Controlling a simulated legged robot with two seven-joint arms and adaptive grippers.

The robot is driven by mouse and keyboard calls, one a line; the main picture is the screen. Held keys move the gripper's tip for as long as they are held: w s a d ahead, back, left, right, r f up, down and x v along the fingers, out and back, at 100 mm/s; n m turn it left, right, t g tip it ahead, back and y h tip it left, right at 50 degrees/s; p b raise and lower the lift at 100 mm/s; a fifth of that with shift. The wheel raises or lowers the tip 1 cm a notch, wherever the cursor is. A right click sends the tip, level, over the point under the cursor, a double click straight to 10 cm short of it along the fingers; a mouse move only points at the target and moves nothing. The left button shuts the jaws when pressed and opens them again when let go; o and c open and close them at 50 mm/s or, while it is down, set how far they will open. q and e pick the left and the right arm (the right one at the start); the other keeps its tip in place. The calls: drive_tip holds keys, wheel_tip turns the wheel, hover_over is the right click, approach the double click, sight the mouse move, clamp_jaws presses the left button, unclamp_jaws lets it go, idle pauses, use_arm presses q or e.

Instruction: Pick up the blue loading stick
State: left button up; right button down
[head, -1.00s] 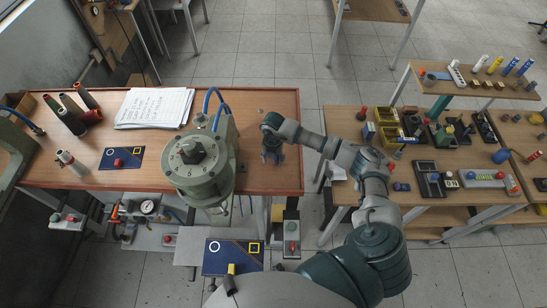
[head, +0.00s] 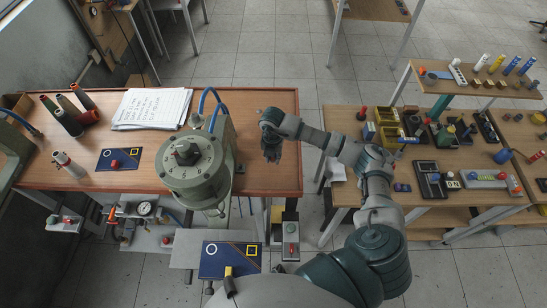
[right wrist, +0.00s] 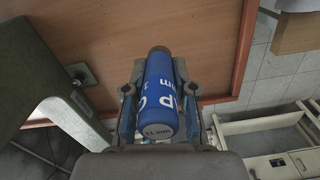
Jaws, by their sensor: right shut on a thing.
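The blue loading stick (right wrist: 161,92) is a blue cylinder with white lettering and a brownish end. In the right wrist view it sits lengthwise between the two fingers of my right gripper (right wrist: 160,90), which are shut on it from both sides. In the head view my right gripper (head: 271,153) hangs over the right part of the brown table (head: 262,182), beside the large round grey-green machine (head: 196,165). The stick cannot be made out there. Whether it touches the table is unclear. My left gripper is not in view.
Blue hoses (head: 212,100) rise behind the machine. A bench with bins and parts (head: 430,225) stands to the right, across a gap.

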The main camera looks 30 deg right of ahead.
drive_tip(key=s+a, duration=0.3)
drive_tip(key=s+a+r+b, duration=0.1)
drive_tip(key=s+a, duration=0.2)
drive_tip(key=a, duration=0.1)
drive_tip(key=s+a+b, duration=0.1)
drive_tip(key=s+a, duration=0.2)
drive_tip(key=s, duration=0.1)
drive_tip(key=shift+a+r, duration=0.15)
drive_tip(key=shift+r, duration=0.1)
drive_tip(key=c, duration=1.5)
unclamp_jaws()
drive_tip(key=c, duration=0.4)
drive_tip(key=shift+w+d, duration=0.1)
drive_tip(key=shift+d, duration=0.1)
clamp_jaws()
